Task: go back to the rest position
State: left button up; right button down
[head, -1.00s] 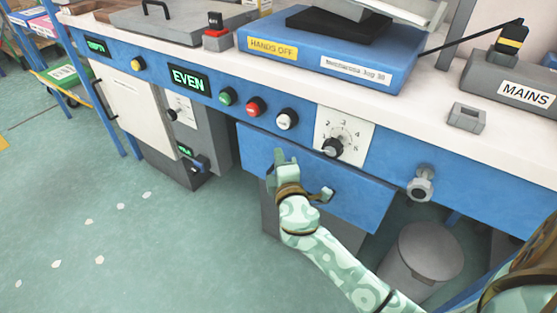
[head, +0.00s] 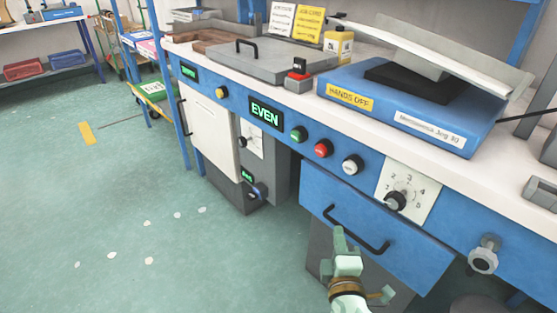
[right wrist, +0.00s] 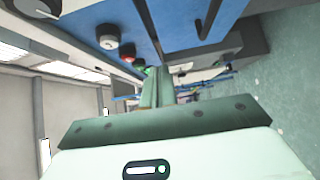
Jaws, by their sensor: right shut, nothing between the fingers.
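My right gripper (head: 340,238) is in front of the blue drawer (head: 420,257) at the lower right of the head view, just below the drawer's dark handle (head: 345,228). In the right wrist view its fingers (right wrist: 157,88) are shut together with nothing between them. Whether the gripper touches the drawer cannot be told. My left gripper is not in view.
The workbench has a blue front panel with a dial (head: 397,200), a white button (head: 352,164), a red button (head: 323,149) and a clamp knob (head: 484,254). A blue box (head: 400,105) sits on the bench top.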

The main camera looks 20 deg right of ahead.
jog(key=s+f+m+g+y, duration=0.2)
jog(key=s+f+g, duration=0.3)
jog(key=f, duration=0.6)
jog(key=s+f+m+g+y, duration=0.1)
jog(key=s+f+m+g, duration=0.15)
jog(key=s+f, duration=0.55)
jog(key=s+f+g+y, duration=0.1)
jog(key=s+f+g, duration=0.3)
jog(key=s+f, duration=0.6)
jog(key=s+f+m+g+y, duration=0.1)
jog(key=s+f+g, duration=0.15)
jog(key=s, duration=0.75)
jog(key=s+f+g+y, duration=0.1)
jog(key=s+f+g, duration=0.15)
jog(key=s, duration=0.85)
pick_arm(q)
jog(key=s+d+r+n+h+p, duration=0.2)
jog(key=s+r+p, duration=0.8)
jog(key=p, duration=1.4)
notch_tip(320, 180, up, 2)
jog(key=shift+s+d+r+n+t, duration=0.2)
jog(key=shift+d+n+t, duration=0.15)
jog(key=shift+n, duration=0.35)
pick_arm(e)
jog(key=s+a+r+m+y, duration=0.1)
jog(key=s+a+r+m, duration=0.2)
jog(key=s+r, duration=0.8)
jog(key=shift+s+r+m+y, duration=0.15)
jog(key=shift+r+m+y, duration=0.2)
jog(key=shift+r, duration=0.55)
